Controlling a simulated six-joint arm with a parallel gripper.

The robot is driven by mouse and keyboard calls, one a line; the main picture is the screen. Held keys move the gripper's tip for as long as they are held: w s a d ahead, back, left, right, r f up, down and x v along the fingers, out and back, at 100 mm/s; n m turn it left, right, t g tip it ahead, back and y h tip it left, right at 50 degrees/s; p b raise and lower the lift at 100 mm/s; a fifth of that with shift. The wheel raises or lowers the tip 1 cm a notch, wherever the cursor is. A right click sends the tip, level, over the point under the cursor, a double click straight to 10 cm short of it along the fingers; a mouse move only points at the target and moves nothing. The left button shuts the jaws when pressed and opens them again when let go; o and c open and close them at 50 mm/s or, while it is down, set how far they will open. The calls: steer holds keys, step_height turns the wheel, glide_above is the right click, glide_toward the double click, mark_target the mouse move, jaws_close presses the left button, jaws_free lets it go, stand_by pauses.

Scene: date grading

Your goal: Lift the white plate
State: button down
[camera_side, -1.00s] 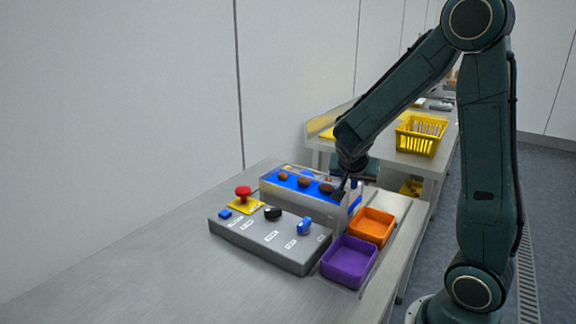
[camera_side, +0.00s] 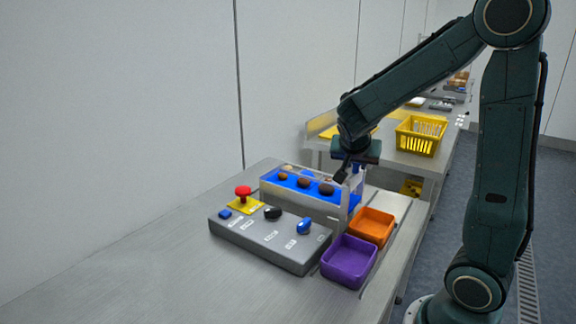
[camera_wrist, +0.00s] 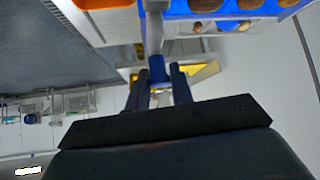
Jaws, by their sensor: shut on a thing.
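My gripper (camera_side: 344,175) is above the right end of a small conveyor with a blue belt (camera_side: 292,181). In the wrist view its two dark fingers (camera_wrist: 158,77) are shut on a blue knob (camera_wrist: 157,68). The knob joins a pale, narrow piece (camera_wrist: 154,34), which looks like the white plate seen nearly edge-on. In the side view a pale upright panel (camera_side: 354,192) stands at the belt's end below my gripper. I cannot tell there which part is the plate and which is its frame. Brown dates (camera_side: 326,189) lie on the belt.
A grey control box (camera_side: 268,243) with a red button (camera_side: 243,191) stands in front. A purple bin (camera_side: 349,262) and an orange bin (camera_side: 371,227) are to the right. A yellow basket (camera_side: 419,134) sits on the table behind. The bench's left front is clear.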

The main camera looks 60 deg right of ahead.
steer(key=shift+w+r, duration=0.1)
steer(key=shift+r, duration=0.25)
steer(key=c, duration=1.2)
jaws_free()
steer(key=shift+a, duration=0.15)
steer(key=v, duration=1.3)
steer(key=shift+a+r, duration=0.2)
steer(key=shift+r, duration=0.05)
steer(key=shift+f, duration=0.1)
